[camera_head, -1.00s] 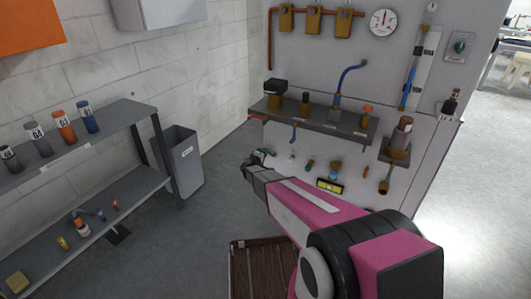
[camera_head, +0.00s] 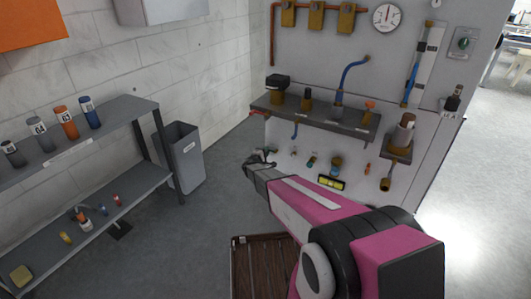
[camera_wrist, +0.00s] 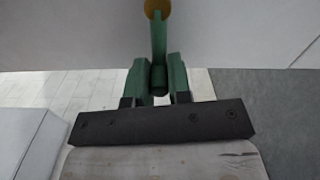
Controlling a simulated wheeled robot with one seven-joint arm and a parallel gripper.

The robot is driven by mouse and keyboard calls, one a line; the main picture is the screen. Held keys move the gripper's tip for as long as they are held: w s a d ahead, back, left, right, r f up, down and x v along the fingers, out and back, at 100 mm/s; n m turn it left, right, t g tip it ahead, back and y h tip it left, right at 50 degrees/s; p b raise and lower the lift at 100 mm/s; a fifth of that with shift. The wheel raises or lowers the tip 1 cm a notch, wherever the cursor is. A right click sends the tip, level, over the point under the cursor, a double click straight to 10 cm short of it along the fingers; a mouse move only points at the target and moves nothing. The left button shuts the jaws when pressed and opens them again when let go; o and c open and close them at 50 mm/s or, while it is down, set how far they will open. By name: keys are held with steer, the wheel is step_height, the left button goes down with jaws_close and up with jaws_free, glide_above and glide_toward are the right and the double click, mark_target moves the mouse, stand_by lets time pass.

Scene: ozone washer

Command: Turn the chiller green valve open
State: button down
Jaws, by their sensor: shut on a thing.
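In the wrist view a green lever (camera_wrist: 158,35) hangs down from a round brass-coloured fitting (camera_wrist: 156,8) on a pale panel. My gripper (camera_wrist: 159,75) is shut on the lower end of this lever, with one green finger on each side. In the head view my gripper (camera_head: 261,158) is at the left end of the pale machine front, below the shelf. The held lever cannot be made out there. Whether the valve is turned open cannot be told.
A grey shelf (camera_head: 330,122) with fittings juts out above my gripper. Several small fittings and a yellow label (camera_head: 331,182) are on the panel to the right. A grey bin (camera_head: 184,160) stands left. A brown slatted crate (camera_head: 262,265) is on the floor below my arm.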

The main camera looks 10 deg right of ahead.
steer(key=shift+s, duration=0.1)
steer(key=c, duration=1.1)
jaws_free()
steer(key=v, duration=1)
steer(key=shift+s+a, duration=0.2)
steer(key=shift+s, duration=0.1)
